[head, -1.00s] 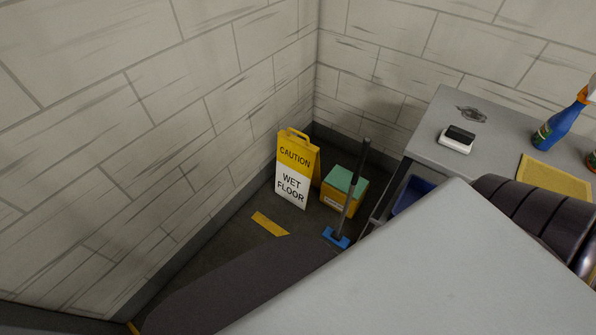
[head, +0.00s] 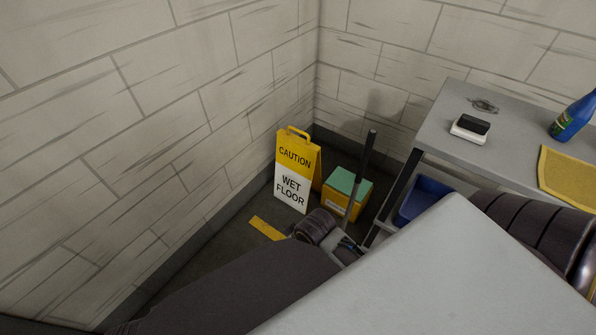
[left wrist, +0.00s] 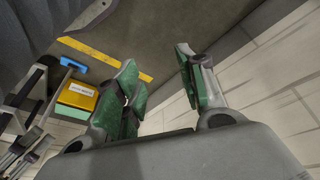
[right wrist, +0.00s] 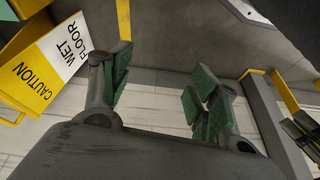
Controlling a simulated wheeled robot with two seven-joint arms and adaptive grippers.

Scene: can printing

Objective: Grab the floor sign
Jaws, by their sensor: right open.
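A yellow box with a green top (head: 347,193) stands right of the sign. A grey table (head: 500,150) is at the right. Yellow tape (head: 266,228) lies on open floor. Walls enclose the left and back.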

